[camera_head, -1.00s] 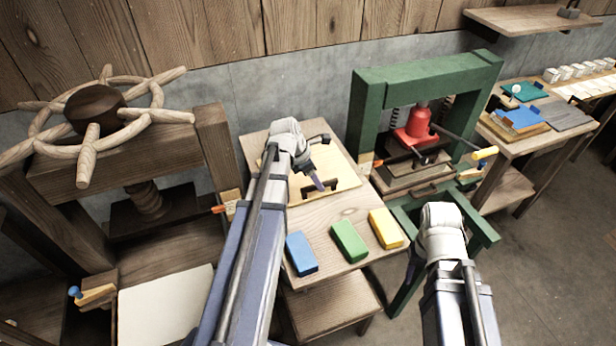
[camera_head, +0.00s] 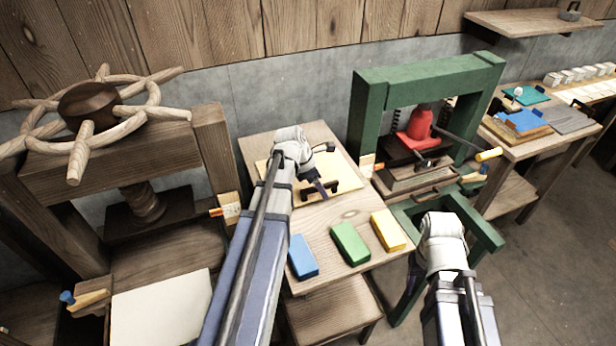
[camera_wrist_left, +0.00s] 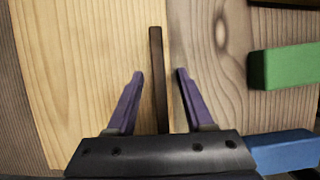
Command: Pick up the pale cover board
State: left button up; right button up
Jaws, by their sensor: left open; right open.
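The pale cover board (camera_head: 346,170) lies flat on the small wooden table, partly hidden behind my left arm. It has a dark bar handle (camera_head: 335,188) on top. In the left wrist view the board (camera_wrist_left: 85,70) fills the left side, and its dark handle (camera_wrist_left: 157,75) stands between the two purple fingers. My left gripper (camera_head: 322,188) is over the board at the handle; it also shows in the left wrist view (camera_wrist_left: 159,74). Its fingers are open, one on each side of the handle, with gaps showing.
Blue (camera_head: 303,257), green (camera_head: 350,243) and yellow (camera_head: 388,230) blocks lie along the table's front. A green press (camera_head: 368,115) stands to the right and a wooden press with a spoked wheel (camera_head: 90,105) to the left. A side table (camera_head: 545,140) holds boards at far right.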

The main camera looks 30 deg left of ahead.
dwell(0.3)
pick_arm(q)
grip_shut()
dwell(1.3)
